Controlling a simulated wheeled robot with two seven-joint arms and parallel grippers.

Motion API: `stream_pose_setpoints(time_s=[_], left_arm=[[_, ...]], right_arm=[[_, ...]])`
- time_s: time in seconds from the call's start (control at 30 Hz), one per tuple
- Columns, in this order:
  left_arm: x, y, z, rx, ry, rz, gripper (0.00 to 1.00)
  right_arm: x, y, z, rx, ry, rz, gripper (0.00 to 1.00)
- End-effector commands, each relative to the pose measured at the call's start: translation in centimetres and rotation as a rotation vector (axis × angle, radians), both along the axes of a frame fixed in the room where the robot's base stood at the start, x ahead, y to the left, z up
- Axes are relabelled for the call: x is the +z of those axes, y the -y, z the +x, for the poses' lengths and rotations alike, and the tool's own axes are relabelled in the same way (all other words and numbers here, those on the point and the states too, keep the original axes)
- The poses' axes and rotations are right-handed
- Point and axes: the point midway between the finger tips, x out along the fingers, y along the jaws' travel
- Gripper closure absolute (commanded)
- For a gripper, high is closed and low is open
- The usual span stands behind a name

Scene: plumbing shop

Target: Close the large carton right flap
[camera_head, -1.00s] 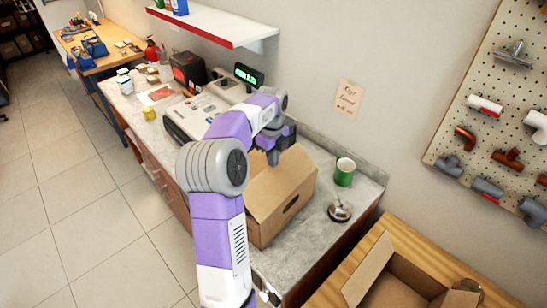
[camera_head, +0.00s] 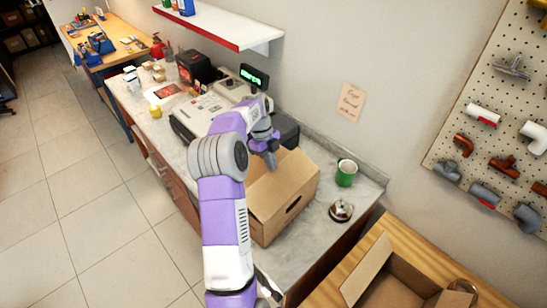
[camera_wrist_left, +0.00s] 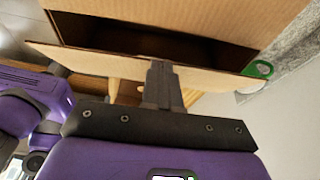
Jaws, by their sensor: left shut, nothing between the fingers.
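The large cardboard carton (camera_head: 277,222) stands on the grey counter, with a handle hole in its side facing right. A broad flap (camera_head: 285,180) slants over its top, and part of the top is hidden behind my arm. My left gripper (camera_head: 270,160) is over the back part of the carton, shut and empty, pointing down. In the left wrist view its closed fingers (camera_wrist_left: 161,80) overlap the edge of a cardboard flap (camera_wrist_left: 100,62), with a dark gap into the carton (camera_wrist_left: 200,15) beyond. I cannot tell whether they touch. My right gripper is not in view.
A green mug (camera_head: 346,173) and a service bell (camera_head: 341,211) stand on the counter right of the carton. A cash register (camera_head: 203,112) stands behind to the left. Another open carton (camera_head: 395,290) sits on the wooden table at lower right. A shelf (camera_head: 225,27) overhangs the counter.

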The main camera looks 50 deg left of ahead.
Motion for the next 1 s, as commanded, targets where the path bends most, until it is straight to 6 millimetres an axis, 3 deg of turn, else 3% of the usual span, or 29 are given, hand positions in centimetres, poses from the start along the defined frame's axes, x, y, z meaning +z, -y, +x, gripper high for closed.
stream_pose_setpoints(time_s=[0.4, 1.0], left_arm=[[-2.8, -1.5, -0.2, 0.000, 0.000, 0.002, 1.00], [-3.2, -1.7, -0.2, -0.001, 0.000, 0.002, 1.00]], right_arm=[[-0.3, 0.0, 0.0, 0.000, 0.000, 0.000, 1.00], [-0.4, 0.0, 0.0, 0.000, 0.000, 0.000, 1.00]])
